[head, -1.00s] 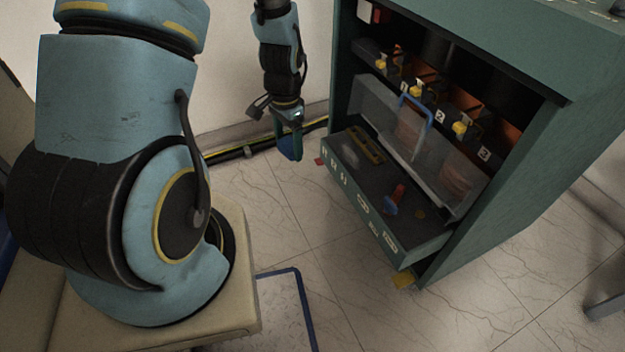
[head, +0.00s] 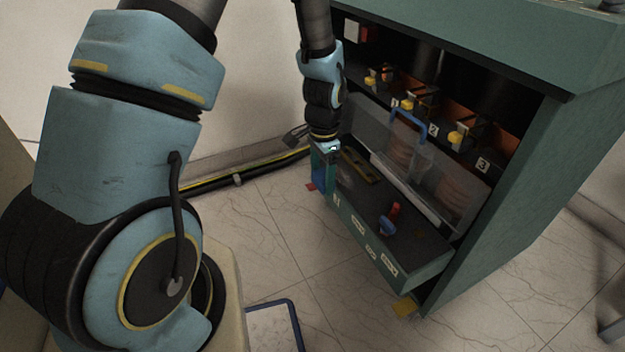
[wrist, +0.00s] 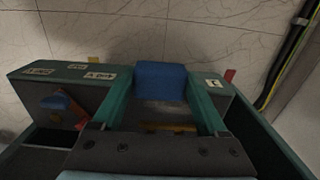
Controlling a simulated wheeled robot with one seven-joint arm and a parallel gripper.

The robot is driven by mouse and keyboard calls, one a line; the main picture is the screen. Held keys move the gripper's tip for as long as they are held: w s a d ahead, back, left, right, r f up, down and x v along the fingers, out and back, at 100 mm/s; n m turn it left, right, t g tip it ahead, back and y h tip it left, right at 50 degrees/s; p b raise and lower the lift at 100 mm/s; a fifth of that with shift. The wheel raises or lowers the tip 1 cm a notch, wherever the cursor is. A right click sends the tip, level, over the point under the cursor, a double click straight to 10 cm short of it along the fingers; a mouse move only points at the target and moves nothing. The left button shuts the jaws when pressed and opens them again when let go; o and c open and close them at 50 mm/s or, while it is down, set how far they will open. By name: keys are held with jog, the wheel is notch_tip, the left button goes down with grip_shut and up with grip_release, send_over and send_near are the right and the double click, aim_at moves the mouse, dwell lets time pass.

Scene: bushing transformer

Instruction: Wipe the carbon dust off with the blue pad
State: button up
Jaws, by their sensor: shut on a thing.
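My gripper (head: 323,160) is at the left end of the cabinet's pulled-out drawer (head: 352,226). In the wrist view, the two teal fingers of my gripper (wrist: 160,90) are shut on the blue pad (wrist: 160,74), which sits between their tips. I cannot tell whether the pad touches the drawer. I cannot make out the carbon dust on the dark drawer floor.
In the drawer lie a yellowish flat piece (head: 360,167) and a red-and-blue item (head: 390,219). Behind stands a clear cover with a blue handle (head: 408,122), below numbered bays with yellow parts (head: 455,137). A cable (head: 238,180) runs along the wall.

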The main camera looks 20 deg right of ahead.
aim_at(347, 184)
jog(key=d, duration=0.1)
jog(key=d+b, duration=0.1)
jog(key=d, duration=0.1)
jog(key=w+d+f, duration=0.1)
jog(key=shift+d, duration=0.4)
jog(key=shift+w+d+f, duration=0.15)
jog(key=shift+d+f, duration=0.25)
jog(key=shift+d, duration=0.35)
jog(key=shift+w+d+f, duration=0.1)
jog(key=shift+d+f, duration=0.25)
jog(key=shift+d, duration=0.35)
jog(key=shift+f+b, duration=0.35)
jog(key=shift+b, duration=0.05)
